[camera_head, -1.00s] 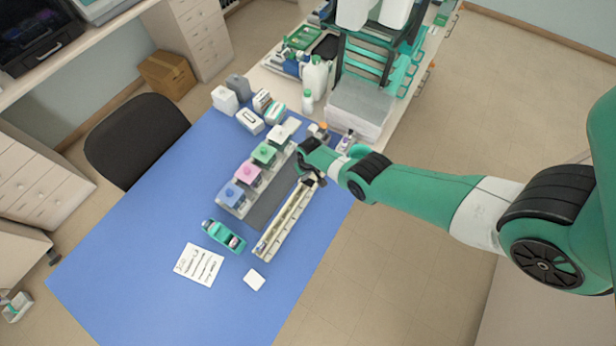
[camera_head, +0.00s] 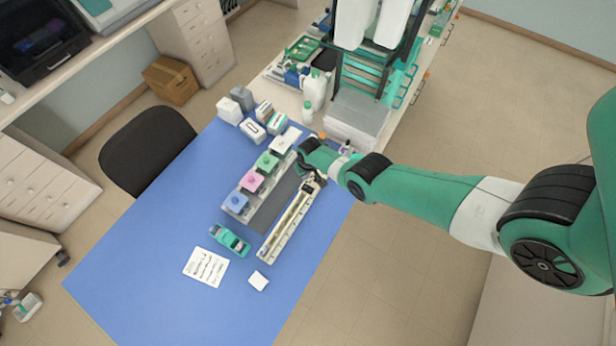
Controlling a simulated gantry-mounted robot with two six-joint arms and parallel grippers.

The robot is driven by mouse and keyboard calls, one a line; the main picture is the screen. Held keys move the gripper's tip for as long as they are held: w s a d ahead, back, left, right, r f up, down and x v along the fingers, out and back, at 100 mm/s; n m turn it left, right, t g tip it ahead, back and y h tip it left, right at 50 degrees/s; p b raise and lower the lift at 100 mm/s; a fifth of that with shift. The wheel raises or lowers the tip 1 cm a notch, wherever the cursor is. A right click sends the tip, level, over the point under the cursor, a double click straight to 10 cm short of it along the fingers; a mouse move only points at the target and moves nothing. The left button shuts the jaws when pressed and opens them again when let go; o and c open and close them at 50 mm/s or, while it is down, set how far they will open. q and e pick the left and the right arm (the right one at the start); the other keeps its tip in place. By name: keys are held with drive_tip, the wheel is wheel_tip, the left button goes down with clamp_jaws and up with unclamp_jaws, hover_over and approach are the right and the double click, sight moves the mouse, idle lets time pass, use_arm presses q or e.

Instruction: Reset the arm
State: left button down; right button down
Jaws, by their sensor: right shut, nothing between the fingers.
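My right arm comes in from the right, and my right gripper (camera_head: 318,181) is over the far end of a long pale slide rack (camera_head: 287,228) on the blue mat. The gripper is shut with nothing seen between its fingers. It is small in view, and I cannot tell whether it touches the rack. Beside the rack on the left stands a row of staining jars with blue (camera_head: 236,203), pink (camera_head: 251,182) and green (camera_head: 267,162) lids. My left gripper is not in view.
A teal holder (camera_head: 230,240), a written sheet (camera_head: 206,267) and a white square (camera_head: 258,281) lie on the near part of the blue mat (camera_head: 140,255). White boxes (camera_head: 252,129) and bottles (camera_head: 314,91) stand at the back. The mat's near left is clear.

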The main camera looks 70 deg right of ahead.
idle(0.4)
drive_tip(key=w+a+r+n+t, duration=0.2)
drive_tip(key=w+a+r+t, duration=0.15)
drive_tip(key=w+r, duration=0.65)
drive_tip(key=w+a+r+n+t, duration=0.1)
drive_tip(key=w+a+r+t, duration=0.25)
drive_tip(key=w+r, duration=0.6)
drive_tip(key=w+a+r+n+t, duration=0.15)
drive_tip(key=w+a+r, duration=0.25)
drive_tip(key=r, duration=0.5)
drive_tip(key=w+a+r+n+t, duration=0.1)
drive_tip(key=w+a+r+t, duration=0.3)
drive_tip(key=r, duration=0.5)
drive_tip(key=s+a+r+n+t+y, duration=0.1)
drive_tip(key=s+a+r+t, duration=0.15)
drive_tip(key=r, duration=0.65)
drive_tip(key=s+a+r+t, duration=0.2)
drive_tip(key=a+r, duration=0.1)
drive_tip(key=r, duration=0.7)
drive_tip(key=s+a+r+n+t+y, duration=0.1)
drive_tip(key=s+a+r+t, duration=0.15)
drive_tip(key=r, duration=0.65)
drive_tip(key=s+a+r+n+t+y, duration=0.1)
drive_tip(key=s+r+t, duration=0.5)
drive_tip(key=s+r, duration=0.9)
drive_tip(key=s, duration=0.2)
drive_tip(key=shift+s+a, duration=0.3)
drive_tip(key=shift+s, duration=0.05)
